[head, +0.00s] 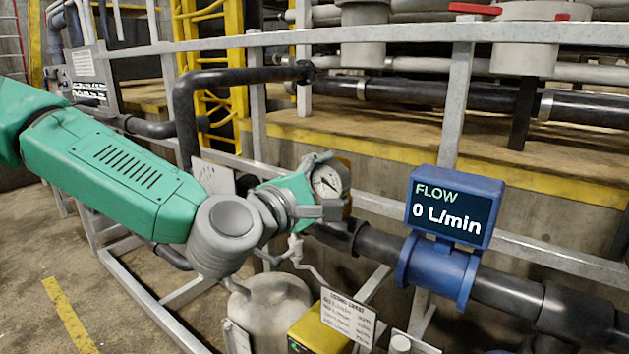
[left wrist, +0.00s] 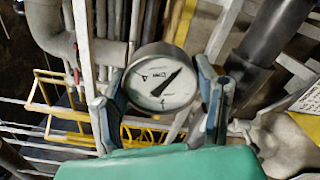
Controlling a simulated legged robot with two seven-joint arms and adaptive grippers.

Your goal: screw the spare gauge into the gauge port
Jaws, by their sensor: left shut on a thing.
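The spare gauge (head: 326,182) is a round pressure gauge with a white dial and dark needle. My left gripper (head: 322,190) is shut on it, in the middle of the head view. In the left wrist view the gauge (left wrist: 160,82) sits between the two fingers of the left gripper (left wrist: 160,100), dial facing the camera. The gauge is held in front of the railing, above a small pale fitting (head: 296,248). I cannot tell whether this fitting is the gauge port, or whether the gauge touches anything below. My right gripper is not in view.
A blue flow meter (head: 449,235) reading 0 L/min sits on the black pipe (head: 515,293) to the right. A pale tank (head: 268,305), a yellow box (head: 319,330) and a white label sheet (head: 347,318) stand below. A grey railing (head: 400,36) runs behind.

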